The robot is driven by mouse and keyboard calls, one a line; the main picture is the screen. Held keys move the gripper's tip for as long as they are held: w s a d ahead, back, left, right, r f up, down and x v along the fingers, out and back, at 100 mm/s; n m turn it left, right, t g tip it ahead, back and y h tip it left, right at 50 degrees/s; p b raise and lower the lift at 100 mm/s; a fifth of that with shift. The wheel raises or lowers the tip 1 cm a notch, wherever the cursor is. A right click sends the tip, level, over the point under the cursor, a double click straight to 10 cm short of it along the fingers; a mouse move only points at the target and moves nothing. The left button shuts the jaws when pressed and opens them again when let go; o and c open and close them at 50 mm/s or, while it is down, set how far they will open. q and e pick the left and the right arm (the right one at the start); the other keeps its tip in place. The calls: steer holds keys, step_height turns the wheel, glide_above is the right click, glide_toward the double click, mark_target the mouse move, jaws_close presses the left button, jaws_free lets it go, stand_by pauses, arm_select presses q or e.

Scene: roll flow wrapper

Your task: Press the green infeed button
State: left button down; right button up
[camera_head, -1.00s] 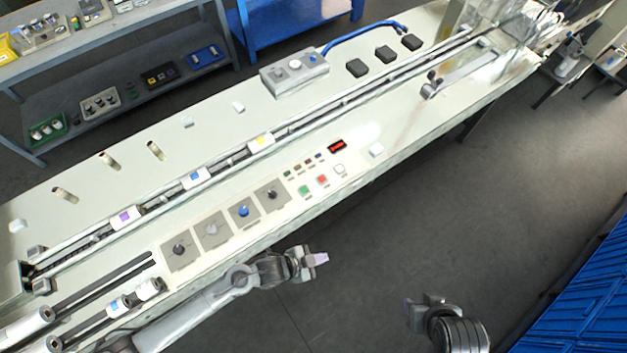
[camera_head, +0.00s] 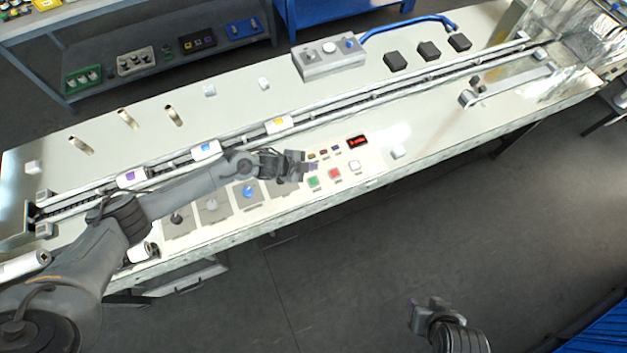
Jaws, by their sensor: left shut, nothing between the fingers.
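The green button (camera_head: 313,182) is a small square on the control panel, with the red button (camera_head: 334,174) and a white button (camera_head: 354,166) to its right. My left gripper (camera_head: 312,168) is shut and empty. In the picture its tips are just above the green button, beside the row of small indicators; its height over the panel cannot be told. My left forearm covers part of the conveyor and the knob plates. My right gripper (camera_head: 428,304) is low in the picture, over the floor and away from the machine; its fingers are not clear.
A red display (camera_head: 357,141) and a small white block (camera_head: 399,152) sit right of the buttons. A blue knob (camera_head: 249,192) and grey knob plates are to the left. The conveyor channel (camera_head: 400,92) runs behind the panel. A grey switch box (camera_head: 329,57) stands at the back.

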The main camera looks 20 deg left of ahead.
arm_select(q)
steer(key=shift+f, duration=0.1)
stand_by(0.4)
steer(key=b, duration=0.7)
glide_above(311, 182)
step_height(311, 182, down, 7)
steer(key=shift+f, duration=0.2)
steer(key=shift+f+b, duration=0.35)
steer(key=shift+f, duration=0.25)
steer(key=shift+f, duration=0.2)
stand_by(1.1)
steer(key=shift+f+b, duration=0.2)
steer(key=shift+b, duration=0.1)
